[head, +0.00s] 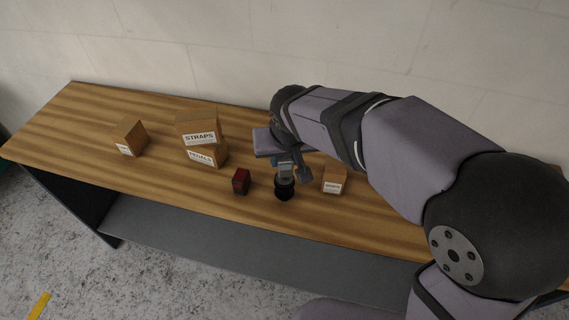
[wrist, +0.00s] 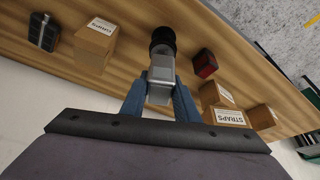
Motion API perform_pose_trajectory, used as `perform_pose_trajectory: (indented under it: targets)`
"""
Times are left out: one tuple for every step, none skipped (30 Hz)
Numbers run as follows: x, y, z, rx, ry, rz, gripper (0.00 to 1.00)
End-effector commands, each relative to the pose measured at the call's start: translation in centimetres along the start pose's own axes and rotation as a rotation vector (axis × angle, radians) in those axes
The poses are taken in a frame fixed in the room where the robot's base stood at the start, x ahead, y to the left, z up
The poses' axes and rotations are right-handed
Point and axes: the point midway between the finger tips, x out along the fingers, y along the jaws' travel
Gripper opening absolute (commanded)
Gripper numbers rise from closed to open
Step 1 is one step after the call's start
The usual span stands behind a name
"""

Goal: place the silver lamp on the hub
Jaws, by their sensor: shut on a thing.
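My gripper (wrist: 160,92) points down over the wooden table, its two blue-grey fingers shut on the silver lamp (wrist: 160,72). In the head view the lamp (head: 285,170) shows as a small grey block between the fingers. A black, round, stepped piece, which looks like the hub (wrist: 163,38), is just beyond the lamp's end in the wrist view. In the head view the hub (head: 285,191) appears directly below the lamp, near the table's front edge. The lamp overlaps the hub in both views; I cannot tell whether they touch.
A dark red block (head: 241,181) stands close left of the hub, and a small labelled box (head: 334,181) close right. The STRAPS box (head: 198,125) sits on the PEDALS box (head: 208,154); another box (head: 130,138) is farther left. A black ridged piece (wrist: 43,32) shows in the wrist view.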

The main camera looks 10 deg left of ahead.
Motion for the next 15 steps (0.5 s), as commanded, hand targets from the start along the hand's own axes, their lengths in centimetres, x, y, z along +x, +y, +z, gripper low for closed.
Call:
perform_pose_trajectory:
  targets:
    - [0.5,0.0,0.4,-0.001,-0.005,0.001,0.05]
    - [0.9,0.0,0.5,-0.001,-0.006,0.002,0.05]
    - [1.3,0.0,0.6,-0.001,-0.004,0.001,0.05]
    - [1.7,0.0,0.8,-0.001,-0.005,0.002,0.05]
    - [2.0,0.0,0.9,-0.001,-0.004,0.002,0.05]
    - [2.3,0.0,1.0,-0.001,-0.004,0.002,0.05]
    - [2.4,0.0,1.1,-0.001,-0.002,0.001,0.05]
    - [2.5,0.0,1.1,-0.001,-0.001,0.000,0.05]
    - [2.6,0.0,1.1,-0.001,0.000,0.000,0.05]
    - [2.7,0.0,1.1,-0.001,0.000,0.000,0.05]
    - [2.7,0.0,1.1,-0.001,0.000,0.000,0.05]
    - [2.7,0.0,1.1,-0.001,0.000,0.000,0.05]
    - [2.7,0.0,1.1,-0.001,0.000,0.000,0.05]
    - [2.7,0.0,1.1,-0.001,0.000,0.000,0.05]
    - [2.7,0.0,1.1,-0.001,0.000,0.000,0.05]
